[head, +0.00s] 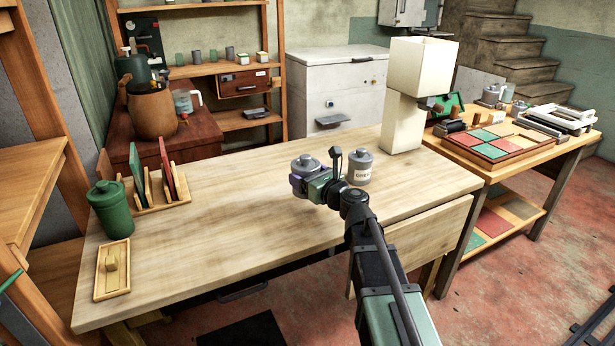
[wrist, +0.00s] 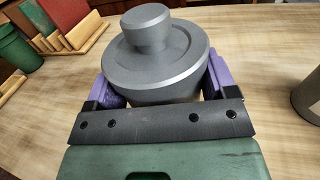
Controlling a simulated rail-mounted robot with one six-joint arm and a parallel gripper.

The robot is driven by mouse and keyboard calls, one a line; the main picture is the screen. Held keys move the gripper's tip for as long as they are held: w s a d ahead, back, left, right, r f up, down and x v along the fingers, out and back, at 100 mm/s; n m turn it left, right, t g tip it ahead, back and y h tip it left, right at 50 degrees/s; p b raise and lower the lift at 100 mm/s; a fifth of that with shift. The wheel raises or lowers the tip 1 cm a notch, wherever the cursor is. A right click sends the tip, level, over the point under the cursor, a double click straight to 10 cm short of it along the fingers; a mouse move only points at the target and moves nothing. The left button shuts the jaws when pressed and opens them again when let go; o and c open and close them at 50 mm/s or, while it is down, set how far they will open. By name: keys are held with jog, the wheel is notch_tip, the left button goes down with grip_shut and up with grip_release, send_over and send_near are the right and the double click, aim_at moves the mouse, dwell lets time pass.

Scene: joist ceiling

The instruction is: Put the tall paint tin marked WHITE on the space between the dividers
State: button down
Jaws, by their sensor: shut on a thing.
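My gripper (head: 311,179) is at the middle of the workbench, its purple fingers shut on a grey lidded tin (head: 305,163). In the wrist view the tin's round lid and knob (wrist: 147,30) sit between the fingers. Its label is hidden, so I cannot read whether it says WHITE. I cannot tell whether its base touches the bench. A second grey tin (head: 360,168), whose label seems to read GREY, stands just right of it; its edge shows in the wrist view (wrist: 309,100). A wooden rack (head: 160,205) with upright green and red dividers (head: 166,168) stands at the bench's left.
A green lidded canister (head: 110,210) stands left of the rack, with a small wooden tray (head: 112,285) in front. A tall cream lamp-like object (head: 402,120) stands at the back right. The workbench (head: 240,225) is clear between rack and gripper.

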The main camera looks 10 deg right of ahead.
notch_tip(320, 180, up, 15)
jog(key=p, duration=1.2)
jog(key=shift+f, duration=0.25)
